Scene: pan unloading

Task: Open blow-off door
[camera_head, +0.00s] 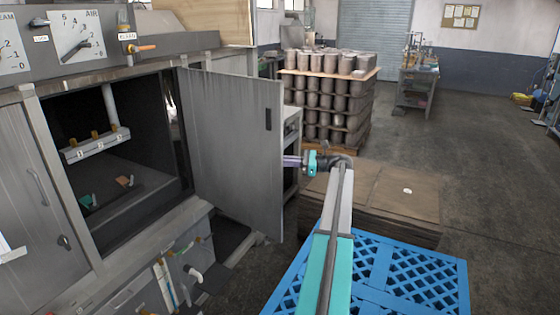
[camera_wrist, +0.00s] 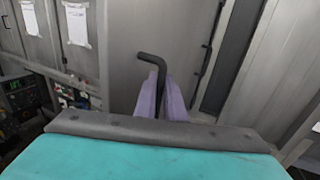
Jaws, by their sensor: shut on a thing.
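The grey blow-off door (camera_head: 235,150) stands swung out from the cabinet in the head view, with the dark chamber (camera_head: 120,150) open to its left. A small dark slot is near the door's free edge. My gripper (camera_head: 293,161) is at the right of that edge, and its fingertips are partly hidden by the door. In the wrist view, my gripper's purple fingers (camera_wrist: 161,88) are shut on a black bent handle (camera_wrist: 152,59) in front of a grey panel. The handle is hidden in the head view.
A blue plastic pallet (camera_head: 400,275) lies at the front right, beneath my arm. Behind it is a low brown stack (camera_head: 385,190). A pallet of stacked pans (camera_head: 325,95) stands farther back. Floor (camera_head: 500,190) at the right is clear.

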